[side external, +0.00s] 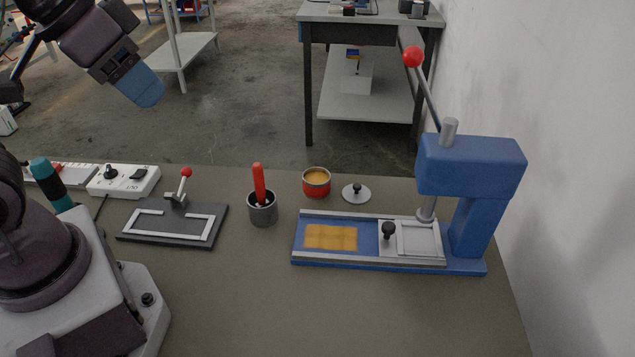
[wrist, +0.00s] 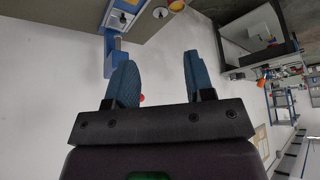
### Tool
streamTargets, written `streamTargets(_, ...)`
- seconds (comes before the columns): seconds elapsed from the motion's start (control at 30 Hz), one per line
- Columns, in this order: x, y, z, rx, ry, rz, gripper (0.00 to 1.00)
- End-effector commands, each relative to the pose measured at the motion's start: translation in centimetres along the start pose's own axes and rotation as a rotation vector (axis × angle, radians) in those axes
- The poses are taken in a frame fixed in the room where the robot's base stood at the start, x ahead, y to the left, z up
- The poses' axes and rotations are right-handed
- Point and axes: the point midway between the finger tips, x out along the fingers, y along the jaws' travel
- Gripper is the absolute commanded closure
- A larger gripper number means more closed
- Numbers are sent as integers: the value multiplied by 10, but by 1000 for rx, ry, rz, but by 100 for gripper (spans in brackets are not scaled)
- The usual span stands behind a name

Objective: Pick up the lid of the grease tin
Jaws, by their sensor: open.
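The lid (side external: 356,194) is a flat grey disc with a black knob, lying on the table with its knob up. The grease tin (side external: 316,183) is a small red tin with a grey rim, standing open just left of the lid, with orange-yellow grease inside. My gripper (side external: 150,95) is high at the upper left in the side view, well away from the lid and tin. In the wrist view its two blue fingers (wrist: 157,70) stand apart with nothing between them. A small round disc at the top edge there looks like the lid (wrist: 160,12).
A blue press (side external: 470,180) with a red-balled lever stands right of the lid. Its base, with an orange patch, lies in front. A grey cup with a red handle (side external: 262,208) stands left of the tin. A dark plate fixture (side external: 175,223) and white switch box (side external: 124,181) are further left.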

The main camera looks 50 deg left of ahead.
Motion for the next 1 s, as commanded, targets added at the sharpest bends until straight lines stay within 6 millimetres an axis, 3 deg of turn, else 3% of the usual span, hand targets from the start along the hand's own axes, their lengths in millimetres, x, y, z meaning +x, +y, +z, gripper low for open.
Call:
streamTargets(0.23,3,-2,1,-7,-17,-4,51)
streamTargets(0.47,42,-6,-7,-20,-202,-22,51)
streamTargets(0.77,129,-7,-62,42,-352,6,51)
streamTargets(1.0,229,-3,-98,127,-377,88,51)
